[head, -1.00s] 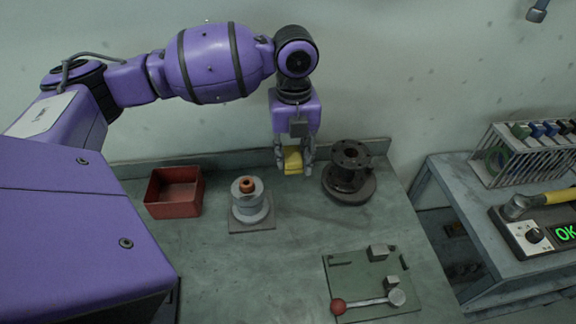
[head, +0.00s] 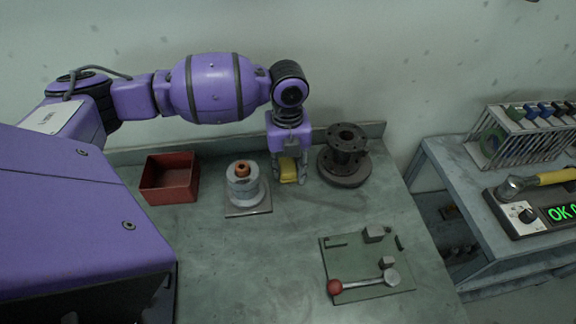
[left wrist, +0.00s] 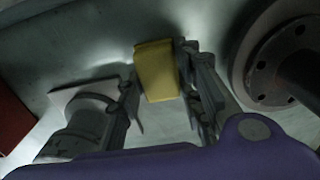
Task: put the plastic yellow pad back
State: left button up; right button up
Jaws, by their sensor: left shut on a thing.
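The yellow pad (head: 288,169) is between the fingers of my left gripper (head: 289,172) in the head view, low over the back of the workbench. In the left wrist view the yellow pad (left wrist: 157,70) is gripped between the two fingers of my left gripper (left wrist: 166,100). The gripper is shut on it. I cannot tell whether the pad touches the bench top. My right gripper is not in view.
A grey round fitting on a square plate (head: 244,189) stands left of the gripper, and a dark flanged valve body (head: 345,158) close on its right. A red bin (head: 170,183) is further left. A plate with a red-knobbed lever (head: 362,285) lies in front. The middle bench is clear.

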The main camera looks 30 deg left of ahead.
aim_at(288, 167)
pick_arm(q)
jog(key=o, duration=1.2)
jog(key=shift+f, duration=0.15)
notch_tip(288, 167, up, 12)
jog(key=shift+r, duration=0.2)
